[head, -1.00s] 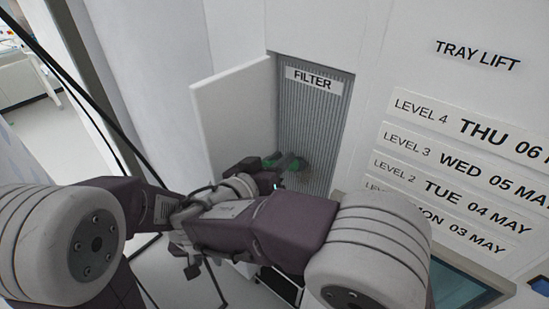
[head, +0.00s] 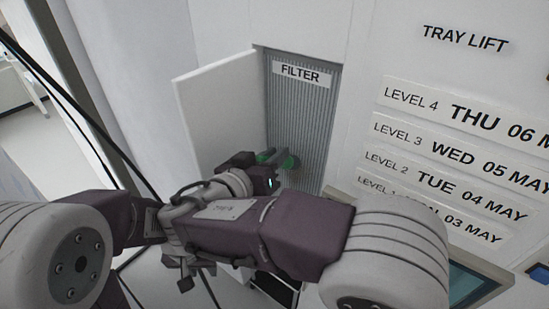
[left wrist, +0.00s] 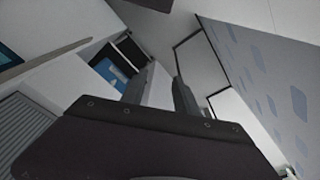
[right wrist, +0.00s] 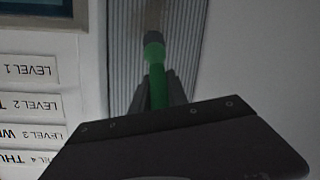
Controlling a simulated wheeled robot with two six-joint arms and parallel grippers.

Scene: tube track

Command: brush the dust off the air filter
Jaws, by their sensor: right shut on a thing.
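The air filter (head: 302,120) is a grey ribbed upright panel under a FILTER label, in an opening with its white door swung open to the left. My right gripper (right wrist: 160,98) is shut on the green handle of a brush (right wrist: 157,72), whose grey head points along the ribbed filter in the right wrist view. In the head view the brush (head: 291,162) is at the lower part of the filter, partly behind my right arm. I cannot tell whether its bristles touch the ribs.
The open white door (head: 218,120) stands left of the filter. To the right is the TRAY LIFT panel (head: 465,38) with several level labels. A blue-topped opening or tray (head: 468,285) lies at the lower right. Dark cables cross the left side.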

